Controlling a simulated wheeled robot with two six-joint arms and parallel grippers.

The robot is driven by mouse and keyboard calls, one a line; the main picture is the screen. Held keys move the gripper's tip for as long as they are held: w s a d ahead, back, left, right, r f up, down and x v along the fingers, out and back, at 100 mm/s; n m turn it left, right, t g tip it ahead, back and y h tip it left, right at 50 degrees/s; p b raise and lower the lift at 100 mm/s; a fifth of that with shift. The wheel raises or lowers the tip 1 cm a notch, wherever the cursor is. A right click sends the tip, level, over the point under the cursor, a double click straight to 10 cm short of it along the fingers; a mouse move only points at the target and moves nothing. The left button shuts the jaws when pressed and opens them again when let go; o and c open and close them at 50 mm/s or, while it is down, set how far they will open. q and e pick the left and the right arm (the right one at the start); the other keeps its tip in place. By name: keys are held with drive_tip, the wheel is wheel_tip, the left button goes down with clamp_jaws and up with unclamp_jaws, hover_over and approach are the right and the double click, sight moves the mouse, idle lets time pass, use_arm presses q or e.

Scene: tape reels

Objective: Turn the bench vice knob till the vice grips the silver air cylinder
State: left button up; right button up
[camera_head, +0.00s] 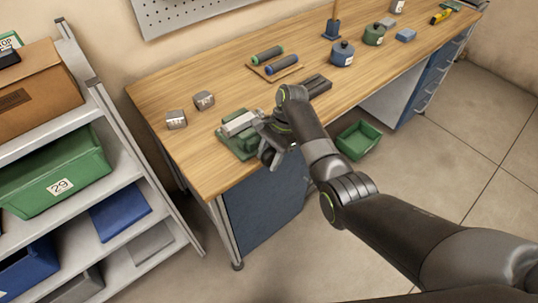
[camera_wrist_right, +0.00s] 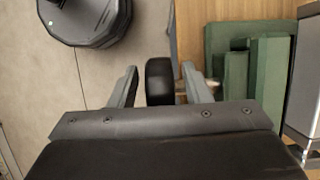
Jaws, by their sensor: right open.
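The green bench vice (camera_head: 232,146) sits at the front left edge of the workbench, and its green body also shows in the wrist view (camera_wrist_right: 232,45). The silver air cylinder (camera_head: 240,123) lies at the top of the vice; I cannot tell whether the jaws touch it. A grey block at the wrist view's right edge is probably this cylinder (camera_wrist_right: 304,90). The black vice knob (camera_wrist_right: 160,80) on its metal screw stands between the fingers of my right gripper (camera_wrist_right: 161,86), which is open with a gap on each side. My left gripper is out of view.
Two small grey blocks (camera_head: 204,100) lie left of the vice on the workbench (camera_head: 160,92). Behind are a tray with two dark cylinders (camera_head: 268,56) and several pots. A green bin (camera_head: 358,140) is on the floor. A shelf with bins (camera_head: 55,175) stands left.

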drive_tip(key=shift+c, duration=0.4)
clamp_jaws()
drive_tip(key=shift+d+r+g+y, duration=0.1)
drive_tip(key=shift+g+y, duration=0.2)
drive_tip(key=shift+y, duration=0.1)
drive_tip(key=shift+w+d+g+y, duration=0.15)
drive_tip(key=shift+g+y, duration=0.25)
drive_tip(key=shift+y, duration=0.2)
drive_tip(key=g+y+b, duration=0.2)
drive_tip(key=b, duration=0.2)
drive_tip(key=shift+y, duration=0.3)
drive_tip(key=shift+r+g+y+b, duration=0.1)
drive_tip(key=shift+g+y+b, duration=0.3)
drive_tip(key=shift+b, duration=0.55)
